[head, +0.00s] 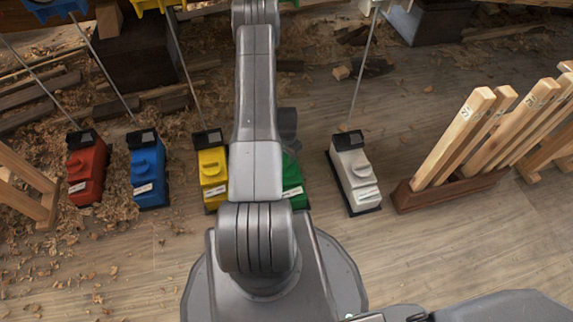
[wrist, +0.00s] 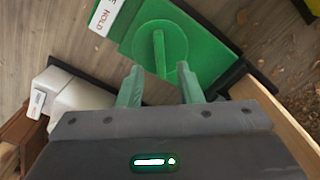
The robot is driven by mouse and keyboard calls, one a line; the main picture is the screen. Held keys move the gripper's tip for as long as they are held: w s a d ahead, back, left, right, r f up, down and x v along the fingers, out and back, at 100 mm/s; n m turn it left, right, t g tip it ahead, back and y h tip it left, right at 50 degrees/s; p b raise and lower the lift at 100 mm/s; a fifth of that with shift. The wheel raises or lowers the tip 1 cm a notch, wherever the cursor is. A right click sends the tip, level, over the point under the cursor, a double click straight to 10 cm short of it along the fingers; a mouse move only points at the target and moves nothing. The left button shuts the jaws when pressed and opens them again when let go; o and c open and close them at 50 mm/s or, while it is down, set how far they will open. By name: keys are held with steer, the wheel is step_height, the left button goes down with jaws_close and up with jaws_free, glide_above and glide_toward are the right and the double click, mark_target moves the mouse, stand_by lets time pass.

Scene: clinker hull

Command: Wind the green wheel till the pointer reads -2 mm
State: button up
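The green unit (head: 293,182) is mostly hidden behind my arm in the head view. In the wrist view the green unit (wrist: 205,55) fills the top middle. Its green wheel (wrist: 145,50) is a round disc with a raised bar (wrist: 158,48) across it. My gripper (wrist: 160,70) is open, its two fingers spread on either side of the bar's near end in the picture. I cannot tell whether the fingers touch the bar. My gripper is hidden in the head view. No pointer or scale can be read in either view.
Red (head: 87,172), blue (head: 148,172) and yellow (head: 212,175) units stand left, a white unit (head: 354,175) right, each with a thin rod rising behind. A brown rack (head: 450,190) of wooden slats stands further right. Shavings litter the floor; the front right floor is clear.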

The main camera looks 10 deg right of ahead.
step_height(320, 180, down, 5)
steer(key=shift+r+b, duration=0.1)
steer(key=shift+b, duration=0.4)
jaws_close()
